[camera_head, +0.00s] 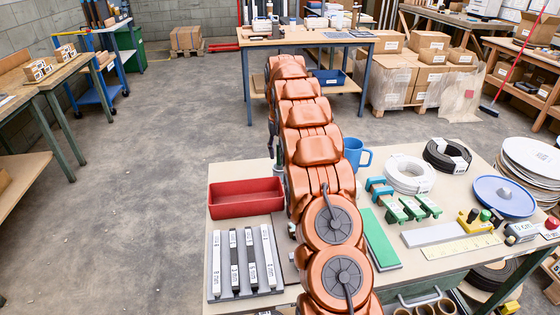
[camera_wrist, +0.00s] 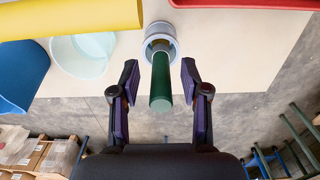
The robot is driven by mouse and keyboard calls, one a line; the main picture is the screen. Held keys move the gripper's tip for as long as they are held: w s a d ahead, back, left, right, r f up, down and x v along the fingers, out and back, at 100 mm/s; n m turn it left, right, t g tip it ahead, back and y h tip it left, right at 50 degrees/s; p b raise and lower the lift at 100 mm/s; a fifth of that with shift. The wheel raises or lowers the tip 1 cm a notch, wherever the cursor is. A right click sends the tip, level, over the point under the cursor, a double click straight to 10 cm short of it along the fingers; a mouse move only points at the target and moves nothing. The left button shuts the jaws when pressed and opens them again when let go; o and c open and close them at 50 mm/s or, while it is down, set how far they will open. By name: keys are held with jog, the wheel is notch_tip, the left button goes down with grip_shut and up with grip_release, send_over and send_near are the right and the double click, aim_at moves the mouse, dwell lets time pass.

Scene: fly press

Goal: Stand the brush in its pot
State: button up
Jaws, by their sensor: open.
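In the wrist view a green cylindrical handle (camera_wrist: 160,85), which looks like the brush's, rises from a small round grey-blue pot (camera_wrist: 160,42). Its flat end faces the camera; any bristles are hidden, and I cannot tell how deep it sits. My gripper (camera_wrist: 162,88) is open, with one dark purple-padded finger on each side of the handle and a visible gap to both. The pot stands on the pale bench top near its edge. In the head view my arm hides the gripper, and I cannot make out the pot clearly.
A red tray (camera_head: 246,197) lies left of my arm and a blue mug (camera_head: 356,153) right of it. In the wrist view a yellow cylinder (camera_wrist: 70,16) and a pale translucent vessel (camera_wrist: 85,55) are close to the pot. Coils, clamps and plates crowd the bench's right side.

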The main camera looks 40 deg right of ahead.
jog(key=shift+r+b, duration=0.35)
jog(key=shift+r, duration=3.65)
jog(key=s+a+r+n, duration=0.1)
jog(key=s+a+r, duration=0.2)
jog(key=s+a, duration=0.6)
jog(key=s+a+r+n, duration=0.25)
jog(key=s+a, duration=0.45)
jog(key=a, duration=0.4)
jog(key=s+a+f, duration=0.3)
jog(key=s, duration=0.6)
jog(key=s+a+f+n+g, duration=0.1)
jog(key=s+a+f, duration=0.2)
jog(key=s, duration=0.7)
jog(key=s+a+f, duration=0.3)
jog(key=s+a, duration=0.2)
jog(key=s, duration=0.5)
jog(key=shift+n+g, duration=0.35)
jog(key=shift+g, duration=0.05)
